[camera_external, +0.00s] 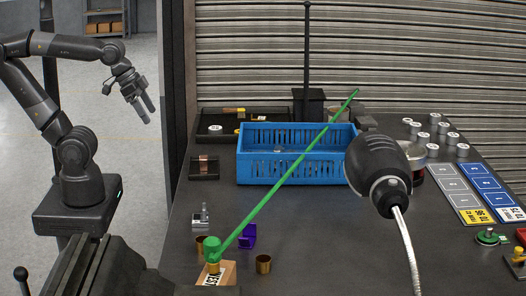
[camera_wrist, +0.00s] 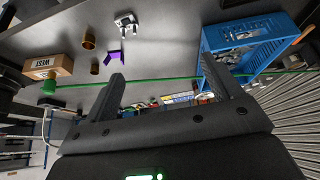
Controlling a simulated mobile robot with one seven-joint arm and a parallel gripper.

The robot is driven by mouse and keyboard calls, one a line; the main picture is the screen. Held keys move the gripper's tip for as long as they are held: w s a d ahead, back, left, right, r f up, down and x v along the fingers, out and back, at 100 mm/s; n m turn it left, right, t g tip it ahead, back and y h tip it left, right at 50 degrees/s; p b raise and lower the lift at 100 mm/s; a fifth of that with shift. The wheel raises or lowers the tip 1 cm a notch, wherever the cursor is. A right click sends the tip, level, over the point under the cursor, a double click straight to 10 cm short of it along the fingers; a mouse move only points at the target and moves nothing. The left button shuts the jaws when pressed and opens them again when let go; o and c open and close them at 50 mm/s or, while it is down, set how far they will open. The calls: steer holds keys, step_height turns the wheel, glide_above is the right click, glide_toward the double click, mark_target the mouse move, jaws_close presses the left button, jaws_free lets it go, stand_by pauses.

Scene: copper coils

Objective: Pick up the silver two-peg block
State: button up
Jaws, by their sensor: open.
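The silver two-peg block (camera_external: 200,217) stands on the dark table near its left edge, behind a small brass cup. In the wrist view the silver block (camera_wrist: 126,21) is near the top, left of centre, with its pegs visible. My gripper (camera_external: 147,109) hangs in the air left of the table, well apart from the block. In the wrist view my gripper (camera_wrist: 162,68) has its two fingers spread wide with nothing held between them.
A long green rod (camera_external: 285,175) slants over the blue basket (camera_external: 285,178). A purple bracket (camera_external: 248,236), brass cups (camera_external: 263,264) and a wooden block (camera_external: 228,272) lie near the silver block. A black lamp-like head (camera_external: 378,165) stands right.

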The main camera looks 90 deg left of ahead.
steer(key=shift+w, duration=0.1)
steer(key=g, duration=0.6)
glide_above(201, 218)
steer(key=shift+n, duration=0.3)
steer(key=f, duration=1.5)
steer(key=w+f, duration=0.1)
steer(key=f, duration=0.7)
steer(key=shift+a+f, duration=0.3)
steer(key=f, duration=0.2)
steer(key=s+f, duration=0.1)
steer(key=f, duration=0.1)
steer(key=shift+d, duration=0.2)
steer(key=shift+f, duration=0.6)
steer(key=shift+c, duration=0.3)
steer(key=c, duration=1.3)
